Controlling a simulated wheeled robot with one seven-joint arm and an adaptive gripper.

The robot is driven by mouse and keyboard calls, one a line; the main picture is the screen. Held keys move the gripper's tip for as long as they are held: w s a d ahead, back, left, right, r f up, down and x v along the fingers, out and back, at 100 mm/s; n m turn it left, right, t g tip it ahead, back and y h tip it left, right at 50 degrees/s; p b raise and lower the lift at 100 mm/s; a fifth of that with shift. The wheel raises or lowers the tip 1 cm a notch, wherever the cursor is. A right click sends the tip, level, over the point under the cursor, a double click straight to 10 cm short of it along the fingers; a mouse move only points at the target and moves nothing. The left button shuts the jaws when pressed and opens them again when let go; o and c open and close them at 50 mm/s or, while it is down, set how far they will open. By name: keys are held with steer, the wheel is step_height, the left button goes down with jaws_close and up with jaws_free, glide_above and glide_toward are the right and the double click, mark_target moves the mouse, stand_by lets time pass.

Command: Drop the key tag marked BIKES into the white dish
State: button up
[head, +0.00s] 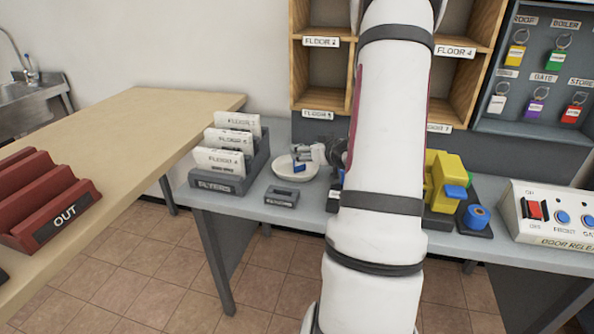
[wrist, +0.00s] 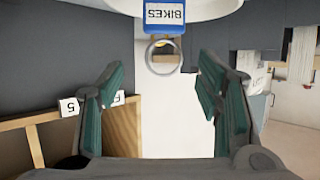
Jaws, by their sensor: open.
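The blue key tag marked BIKES (wrist: 165,14) is at the top of the wrist view, its metal ring (wrist: 162,58) hanging toward my gripper. The white dish (wrist: 215,9) shows behind the tag. My gripper (head: 304,155) is at the dish's right side. In the wrist view the fingers (wrist: 160,68) are spread wide, with the tag beyond them and not gripped.
A yellow device (head: 440,180) and a door release box (head: 550,214) stand to the right. Pigeonholes (head: 327,75) and a key board (head: 535,85) are behind.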

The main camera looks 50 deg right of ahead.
steer(key=v, duration=1)
steer(key=shift+a, duration=0.1)
steer(key=w+a+r+g+h, duration=0.1)
steer(key=w+a+r+g, duration=0.2)
steer(key=w+a+r, duration=0.15)
steer(key=s+a+r+g, duration=0.2)
steer(key=a+r+g, duration=0.15)
steer(key=a, duration=0.95)
steer(key=s+a+n+g+y, duration=0.2)
steer(key=s+a+y, duration=0.1)
steer(key=s+a, duration=0.75)
steer(key=s+a+n+g+y, duration=0.25)
steer(key=s+a, duration=0.55)
steer(key=a, duration=0.5)
step_height(320, 180, up, 18)
steer(key=t+p, duration=0.2)
steer(key=p, duration=1.3)
steer(key=shift+f+t, duration=0.2)
steer(key=shift+t, duration=0.1)
